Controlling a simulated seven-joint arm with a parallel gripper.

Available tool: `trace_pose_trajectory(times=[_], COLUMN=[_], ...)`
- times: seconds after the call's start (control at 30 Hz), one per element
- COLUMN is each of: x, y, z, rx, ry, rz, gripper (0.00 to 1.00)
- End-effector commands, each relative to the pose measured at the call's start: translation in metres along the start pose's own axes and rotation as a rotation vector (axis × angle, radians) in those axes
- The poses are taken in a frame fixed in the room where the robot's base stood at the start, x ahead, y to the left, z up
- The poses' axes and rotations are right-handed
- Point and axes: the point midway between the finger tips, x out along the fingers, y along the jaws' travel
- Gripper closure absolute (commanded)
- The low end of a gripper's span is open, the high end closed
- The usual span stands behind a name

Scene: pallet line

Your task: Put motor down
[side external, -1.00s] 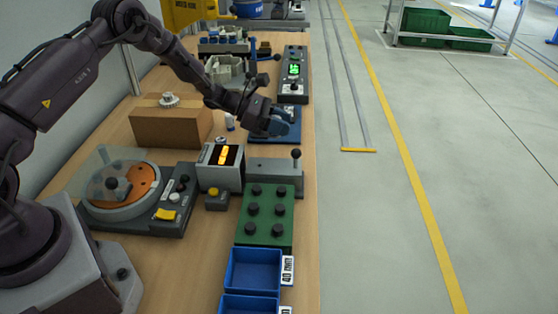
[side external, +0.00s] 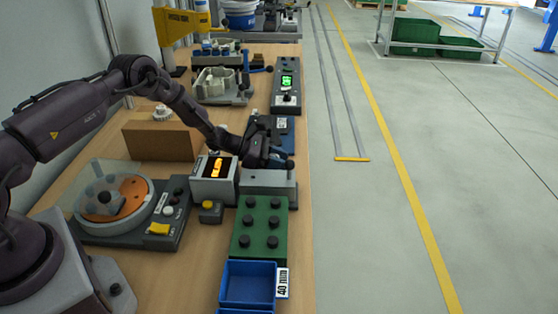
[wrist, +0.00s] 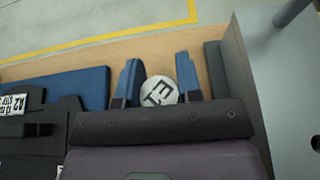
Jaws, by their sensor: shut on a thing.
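The motor (wrist: 160,91) shows in the wrist view as a round whitish end face with dark letters, between the two blue fingers. My gripper (wrist: 158,62) is shut on it. In the side view my gripper (side external: 281,160) hangs just above the back of the long grey block with a lever (side external: 268,184), beside the lit orange display box (side external: 214,178). The motor cannot be made out in the side view. I cannot tell whether its underside touches anything.
A green block with black knobs (side external: 244,228) and a blue bin (side external: 247,283) stand in front. A dark blue plate (side external: 283,134) and a grey panel with a green display (side external: 286,93) lie behind. A cardboard box (side external: 160,140) and a turntable unit (side external: 112,200) stand left. Open floor is on the right.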

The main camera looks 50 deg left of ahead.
Motion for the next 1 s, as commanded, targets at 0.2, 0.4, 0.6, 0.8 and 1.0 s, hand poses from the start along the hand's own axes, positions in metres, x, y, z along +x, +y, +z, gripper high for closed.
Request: trace_pose_trajectory(times=[0.2, 0.4, 0.6, 0.8, 1.0], x=[0.001, 0.001, -0.004, -0.041, -0.084], y=[0.0, 0.0, 0.001, 0.001, 0.001], z=[-0.002, -0.002, 0.0, 0.001, 0.001], rx=[0.0, 0.0, -0.001, -0.002, -0.001], ry=[0.0, 0.0, 0.001, 0.001, 0.0], rz=[0.0, 0.0, 0.001, 0.004, 0.003], gripper=[0.46, 0.42, 0.42, 0.42, 0.42])
